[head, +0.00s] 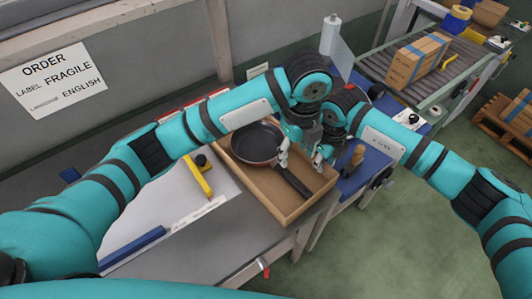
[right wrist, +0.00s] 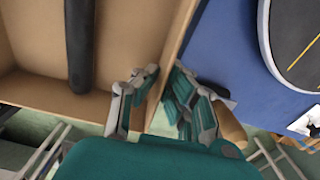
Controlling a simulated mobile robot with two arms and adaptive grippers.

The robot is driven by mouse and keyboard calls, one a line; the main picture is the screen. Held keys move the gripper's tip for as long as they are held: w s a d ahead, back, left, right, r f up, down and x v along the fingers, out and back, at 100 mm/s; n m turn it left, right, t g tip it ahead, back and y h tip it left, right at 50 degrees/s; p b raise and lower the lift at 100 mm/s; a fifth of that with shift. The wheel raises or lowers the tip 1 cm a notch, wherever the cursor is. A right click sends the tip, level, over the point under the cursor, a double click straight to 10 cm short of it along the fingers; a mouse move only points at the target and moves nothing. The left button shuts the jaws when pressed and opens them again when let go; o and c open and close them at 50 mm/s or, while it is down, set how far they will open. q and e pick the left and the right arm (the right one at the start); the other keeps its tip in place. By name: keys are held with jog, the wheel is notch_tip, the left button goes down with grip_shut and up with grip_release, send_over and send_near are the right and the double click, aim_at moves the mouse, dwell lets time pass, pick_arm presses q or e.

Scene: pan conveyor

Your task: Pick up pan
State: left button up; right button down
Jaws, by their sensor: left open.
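A dark frying pan (head: 256,143) lies in a shallow cardboard box (head: 283,211), its black handle pointing to the box's front right. The handle (right wrist: 80,45) also shows in the right wrist view, left of my right gripper. My left gripper (head: 284,156) is open over the box, beside the pan's rim near the start of the handle; whether it touches the pan is unclear. My right gripper (head: 323,158) is at the box's right wall. In the right wrist view my right gripper (right wrist: 167,78) has one finger inside and one outside that wall, closed against it.
The box sits on a grey worktable (head: 225,235) with a yellow-handled tool (head: 198,178) and a blue bar (head: 133,248). A blue surface (head: 350,183) with a brown bottle-like object (head: 354,157) is right of the box. A conveyor (head: 380,70) carries a carton (head: 418,61).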

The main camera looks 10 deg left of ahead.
pick_arm(q)
jog(key=w+a+f+n, duration=0.1)
jog(key=w, duration=0.1)
send_over(288, 173)
jog(key=f, duration=0.5)
jog(key=shift+s+f, duration=0.2)
jog(key=shift+f, duration=0.2)
jog(key=shift+w+f, duration=0.2)
jog(key=shift+f, duration=2.8)
jog(key=shift+c, duration=0.4)
grip_shut()
jog(key=shift+r, duration=0.1)
